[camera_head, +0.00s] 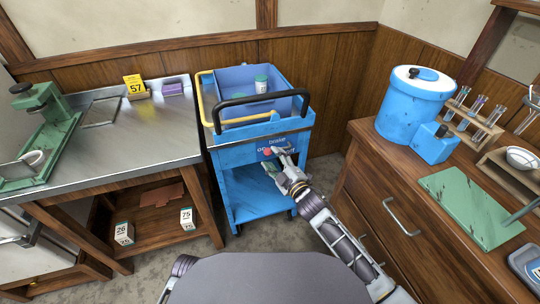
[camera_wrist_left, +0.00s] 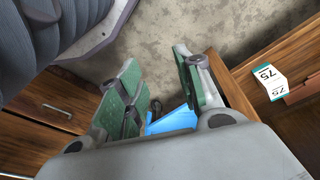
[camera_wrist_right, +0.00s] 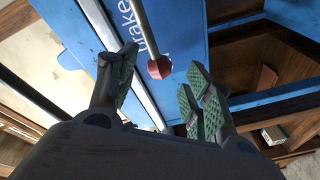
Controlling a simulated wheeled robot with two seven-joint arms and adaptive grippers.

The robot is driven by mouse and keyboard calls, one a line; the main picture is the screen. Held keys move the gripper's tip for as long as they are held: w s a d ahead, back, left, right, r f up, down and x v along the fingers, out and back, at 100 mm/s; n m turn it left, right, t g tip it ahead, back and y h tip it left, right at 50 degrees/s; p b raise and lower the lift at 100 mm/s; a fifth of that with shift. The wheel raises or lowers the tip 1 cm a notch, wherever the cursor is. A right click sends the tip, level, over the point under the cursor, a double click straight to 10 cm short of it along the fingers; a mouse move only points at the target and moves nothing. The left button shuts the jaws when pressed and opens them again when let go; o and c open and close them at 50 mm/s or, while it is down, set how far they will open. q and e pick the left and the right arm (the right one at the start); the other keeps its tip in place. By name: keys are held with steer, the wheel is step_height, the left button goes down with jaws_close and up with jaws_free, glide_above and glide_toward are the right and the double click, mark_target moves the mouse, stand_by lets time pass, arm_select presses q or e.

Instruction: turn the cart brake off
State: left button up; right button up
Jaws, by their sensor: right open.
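The blue cart (camera_head: 234,163) stands between the metal bench and the wooden drawers. Its front panel carries the word "brake" and a lever with a red knob (camera_head: 267,152). In the right wrist view the red knob (camera_wrist_right: 159,67) ends a straight rod (camera_wrist_right: 142,22) and appears between the fingertips. My right gripper (camera_head: 281,156) is open at the cart's front, close to the knob; contact cannot be told. Its fingers also show in the right wrist view (camera_wrist_right: 160,88). My left gripper (camera_wrist_left: 160,82) is open and empty, with floor and a bit of blue beyond its fingers.
The cart's black handle (camera_head: 262,98) and yellow rail (camera_head: 208,103) rise above the panel. A white-capped bottle (camera_head: 261,84) sits in its top tray. The metal bench (camera_head: 115,147) is at left, and wooden drawers (camera_head: 390,190) stand close to my right arm.

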mark_target(270, 154)
steer(key=shift+x, duration=1.6)
jaws_close()
steer(key=shift+f, duration=0.1)
